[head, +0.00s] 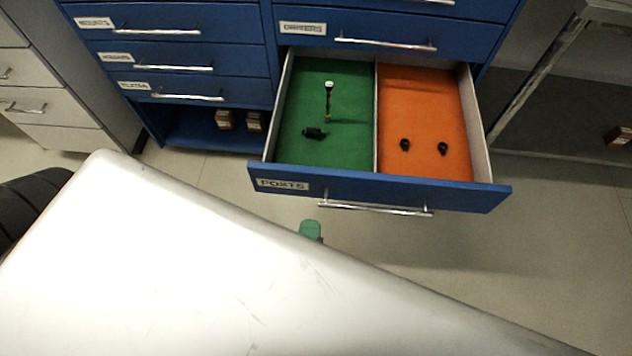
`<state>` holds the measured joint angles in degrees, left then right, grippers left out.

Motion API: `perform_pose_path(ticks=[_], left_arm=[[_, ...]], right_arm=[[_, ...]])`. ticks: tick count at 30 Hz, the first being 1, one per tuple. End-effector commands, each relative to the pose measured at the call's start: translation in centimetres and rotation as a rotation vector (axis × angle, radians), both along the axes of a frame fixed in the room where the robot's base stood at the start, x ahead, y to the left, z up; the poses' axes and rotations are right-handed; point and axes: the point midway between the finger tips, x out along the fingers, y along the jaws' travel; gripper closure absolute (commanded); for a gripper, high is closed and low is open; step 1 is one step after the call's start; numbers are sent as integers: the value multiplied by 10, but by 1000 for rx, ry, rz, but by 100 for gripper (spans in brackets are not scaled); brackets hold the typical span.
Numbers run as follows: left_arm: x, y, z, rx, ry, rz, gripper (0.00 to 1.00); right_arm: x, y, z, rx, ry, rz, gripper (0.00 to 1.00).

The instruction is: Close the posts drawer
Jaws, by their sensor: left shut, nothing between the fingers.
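The posts drawer (410,191) is pulled well out of the blue cabinet, with its label reading POSTS and a silver bar handle (375,209) on its front. Inside, a green-lined compartment (345,85) holds a post with a white top (328,95) and a small black part (314,133). An orange-lined compartment (425,110) holds two small black parts. My left gripper shows only as a green tip (311,229) just below the drawer front, left of the handle. It is shut and empty; the rest is hidden behind my pale arm. My right gripper is not in view.
The blue cabinet (190,52) has other drawers, all shut, and an open lower bay (195,130) with small brown boxes. Pale drawers (50,100) stand at the left. A metal-framed bench (545,75) stands at the right. Floor in front of the drawer is clear.

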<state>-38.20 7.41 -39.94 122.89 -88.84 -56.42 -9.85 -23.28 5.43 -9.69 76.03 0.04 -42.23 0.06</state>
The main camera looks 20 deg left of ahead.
Motion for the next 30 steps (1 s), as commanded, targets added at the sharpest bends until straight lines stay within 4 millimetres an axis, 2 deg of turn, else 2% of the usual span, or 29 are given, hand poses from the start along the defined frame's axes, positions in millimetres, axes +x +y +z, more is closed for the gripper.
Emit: perform_pose_path(ticks=[6, 10, 15, 21, 30], left_arm=[[45, 15, -14, 1, -4, 1, 100], [69, 22, -22, 1, -3, 1, 100], [92, 30, -22, 0, -2, 0, 100], [103, 34, -22, -2, 2, -1, 100], [104, 34, -23, -2, 2, 0, 100]], right_arm=[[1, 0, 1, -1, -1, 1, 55], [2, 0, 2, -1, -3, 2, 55], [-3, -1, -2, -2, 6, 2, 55], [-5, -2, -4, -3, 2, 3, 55], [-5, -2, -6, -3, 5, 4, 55]])
